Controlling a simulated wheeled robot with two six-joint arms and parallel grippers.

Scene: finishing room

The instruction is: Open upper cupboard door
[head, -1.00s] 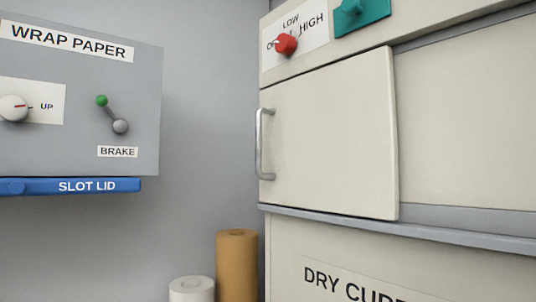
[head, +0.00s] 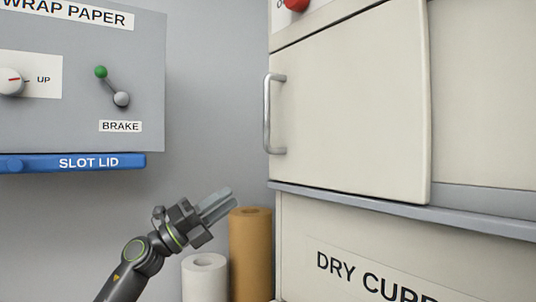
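The upper cupboard door (head: 350,110) is a cream panel on the right and looks shut. Its silver vertical bar handle (head: 267,113) is on the door's left edge. My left gripper (head: 228,200) is low in the middle, its grey fingers pointing up and right. In the picture it is below and left of the handle, apart from it, and nothing shows between the fingers. The fingers look close together, but the angle does not show whether they are open. My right gripper is not in view.
A brown paper roll (head: 250,252) and a white roll (head: 205,278) stand just beyond my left gripper. A grey wrap paper box (head: 70,105) with a brake lever and blue slot lid (head: 75,163) hangs left. A ledge (head: 400,209) runs below the door.

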